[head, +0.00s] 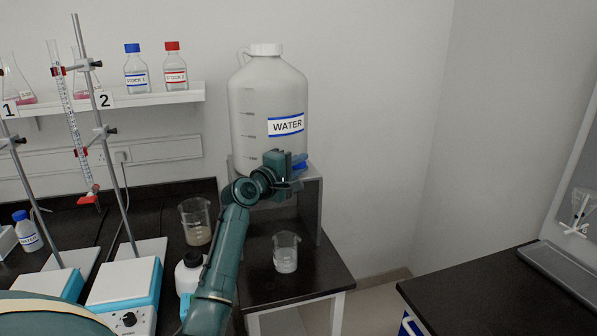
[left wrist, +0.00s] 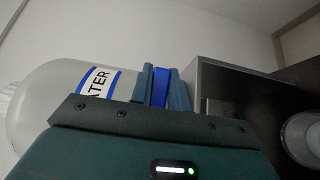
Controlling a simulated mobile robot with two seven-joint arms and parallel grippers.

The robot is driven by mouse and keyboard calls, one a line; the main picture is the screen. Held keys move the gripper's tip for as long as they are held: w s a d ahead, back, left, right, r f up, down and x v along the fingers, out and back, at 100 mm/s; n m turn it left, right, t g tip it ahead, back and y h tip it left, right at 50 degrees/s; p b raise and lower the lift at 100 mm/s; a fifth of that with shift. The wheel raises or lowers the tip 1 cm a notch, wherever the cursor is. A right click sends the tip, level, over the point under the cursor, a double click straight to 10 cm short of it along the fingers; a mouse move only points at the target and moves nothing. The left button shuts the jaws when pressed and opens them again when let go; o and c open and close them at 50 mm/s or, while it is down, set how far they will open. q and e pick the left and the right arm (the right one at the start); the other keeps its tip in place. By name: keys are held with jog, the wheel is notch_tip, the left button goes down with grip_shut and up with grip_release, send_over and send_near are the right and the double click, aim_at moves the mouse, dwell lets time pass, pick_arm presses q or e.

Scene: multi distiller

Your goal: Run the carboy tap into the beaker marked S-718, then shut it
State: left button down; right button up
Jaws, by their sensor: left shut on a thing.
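The white carboy (head: 262,95) labelled WATER stands on a grey stand (head: 308,205); its side also shows in the left wrist view (left wrist: 48,105). My left gripper (head: 290,172) is at the carboy's foot, shut on the blue tap handle (left wrist: 160,87), which shows between its fingers. The gripper hides most of the tap. A glass beaker (head: 286,252) stands upright on the bench below the tap, with pale contents low in it. Its marking is not readable. I cannot tell whether water is running. My right gripper is not in view.
Another beaker (head: 196,222) with brownish contents stands left of my arm. A white bottle (head: 188,270), a hotplate (head: 125,295) and burette stands crowd the left bench. The bench's front right corner is clear. A separate dark bench (head: 480,300) stands at the right.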

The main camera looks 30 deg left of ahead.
pick_arm(q)
jog(key=shift+s+d+f+m+h+b, duration=0.1)
jog(key=shift+f+m+h+b, duration=0.05)
jog(key=shift+m+h+b, duration=0.3)
jog(key=shift+s+f+m+h+b, duration=0.15)
jog(key=shift+m+h+b, duration=0.1)
jog(key=shift+h+b, duration=0.3)
jog(key=shift+s+d+m+g+h+b, duration=0.1)
jog(key=shift+m+g+h+b, duration=0.4)
jog(key=shift+h, duration=0.5)
jog(key=shift+s+d+r+m+h+b, duration=0.1)
jog(key=shift+s+r+m+h+b, duration=0.05)
jog(key=shift+m+h+b, duration=0.4)
jog(key=shift+s+d+m+g+h, duration=0.1)
jog(key=shift+m+g+h, duration=0.2)
jog(key=shift+h, duration=0.15)
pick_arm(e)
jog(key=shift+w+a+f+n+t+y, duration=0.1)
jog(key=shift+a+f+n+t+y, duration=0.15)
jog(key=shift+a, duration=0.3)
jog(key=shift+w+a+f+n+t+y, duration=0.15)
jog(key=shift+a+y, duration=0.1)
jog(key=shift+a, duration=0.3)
pick_arm(q)
jog(key=shift+r, duration=0.1)
jog(key=c, duration=1.3)
grip_release()
jog(key=shift+c, duration=0.2)
jog(key=shift+s, duration=0.1)
